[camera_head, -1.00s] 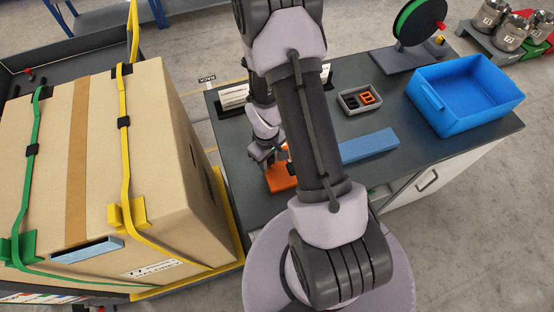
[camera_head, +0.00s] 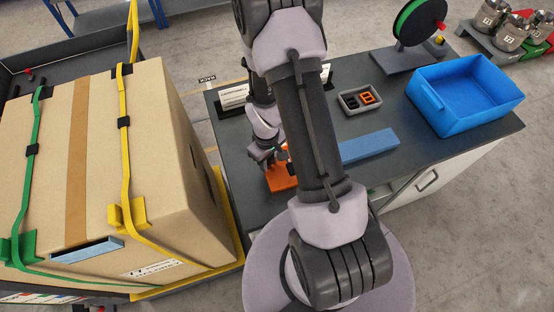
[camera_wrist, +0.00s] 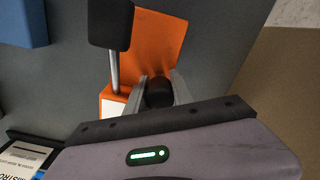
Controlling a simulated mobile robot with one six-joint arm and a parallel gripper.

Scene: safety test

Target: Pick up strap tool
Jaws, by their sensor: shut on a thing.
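The strap tool is an orange piece (camera_head: 281,179) on the dark table, left of my arm in the head view, partly hidden by it. In the wrist view its orange body (camera_wrist: 160,38) lies beyond my fingers, with a black-gripped metal lever (camera_wrist: 110,25) at its left and a black round knob (camera_wrist: 158,93) in front. My gripper (camera_wrist: 159,90) is shut on this knob, a finger on either side. In the head view my gripper (camera_head: 268,160) is down at the tool, and I see no clear gap under the tool.
A large strapped carton (camera_head: 190,180) stands close at the left. A blue block (camera_head: 368,145), a small grey tray (camera_head: 345,103) and a blue bin (camera_head: 470,115) are right of my arm. A green-black reel (camera_head: 420,22) stands at the back. Bare tabletop lies between them.

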